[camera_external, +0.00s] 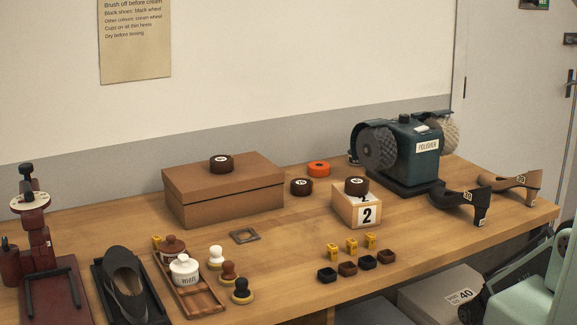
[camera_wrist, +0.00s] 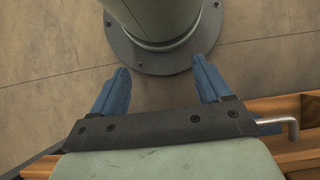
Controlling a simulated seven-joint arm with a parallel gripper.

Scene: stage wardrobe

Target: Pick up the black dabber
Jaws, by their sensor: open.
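The black dabber (camera_external: 241,288) stands upright on the wooden table, at the front end of a short row. A brown dabber (camera_external: 229,272) and a white dabber (camera_external: 216,257) stand behind it, apart from it. My gripper (camera_wrist: 160,66) shows in the wrist view with two blue fingers spread wide and nothing between them. Below the fingers are bare floor and my own round base. No dabber is in the wrist view. The external view shows part of my pale green arm at the lower right, but not the fingertips.
A dark shoe (camera_external: 124,284) is further left. Several small dark cups (camera_external: 327,275) sit to the right. Table between dabbers and cups is clear.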

